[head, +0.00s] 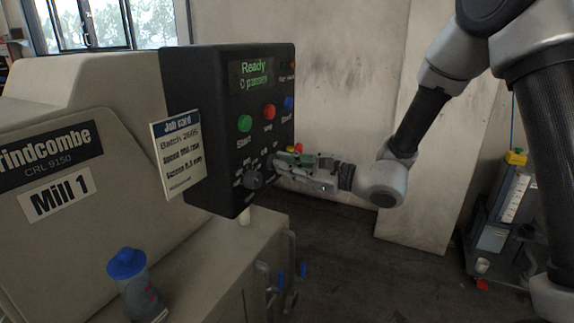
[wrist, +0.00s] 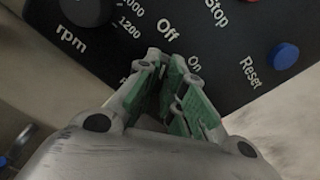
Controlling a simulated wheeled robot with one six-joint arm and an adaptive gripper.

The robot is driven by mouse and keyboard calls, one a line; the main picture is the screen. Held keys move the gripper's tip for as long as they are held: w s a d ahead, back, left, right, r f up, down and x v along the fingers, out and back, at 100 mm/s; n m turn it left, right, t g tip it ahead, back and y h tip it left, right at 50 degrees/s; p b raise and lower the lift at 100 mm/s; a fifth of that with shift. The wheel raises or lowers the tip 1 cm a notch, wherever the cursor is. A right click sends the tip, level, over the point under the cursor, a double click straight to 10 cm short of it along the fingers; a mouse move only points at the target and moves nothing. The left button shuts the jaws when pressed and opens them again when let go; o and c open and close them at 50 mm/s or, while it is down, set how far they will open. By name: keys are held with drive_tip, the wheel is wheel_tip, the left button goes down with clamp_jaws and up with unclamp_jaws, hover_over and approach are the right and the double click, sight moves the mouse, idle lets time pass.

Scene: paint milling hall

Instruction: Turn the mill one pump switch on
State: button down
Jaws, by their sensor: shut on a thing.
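The black control panel (head: 215,90) of Mill 1 fills the middle of the head view, its display reading "Ready". My gripper (head: 281,160) reaches it from the right, at the panel's lower right edge. In the wrist view my gripper (wrist: 170,75) has its green-padded fingers close together just under the "Off" (wrist: 167,30) and "On" (wrist: 195,62) labels. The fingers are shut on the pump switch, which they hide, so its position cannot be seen.
A black rpm dial (head: 252,180) sits left of my fingers. Green (head: 245,123), red (head: 269,111) and blue (head: 289,103) buttons lie above. A job card (head: 178,155) hangs on the panel's left. A blue-capped bottle (head: 127,275) stands below.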

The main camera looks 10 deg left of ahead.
drive_tip(key=shift+m, duration=0.3)
drive_tip(key=m, duration=1.1)
drive_tip(key=shift+w+d, duration=0.1)
drive_tip(key=shift+w, duration=0.1)
drive_tip(key=shift+m, duration=0.3)
idle(0.3)
drive_tip(key=c, duration=1.5)
unclamp_jaws()
drive_tip(key=v, duration=1.2)
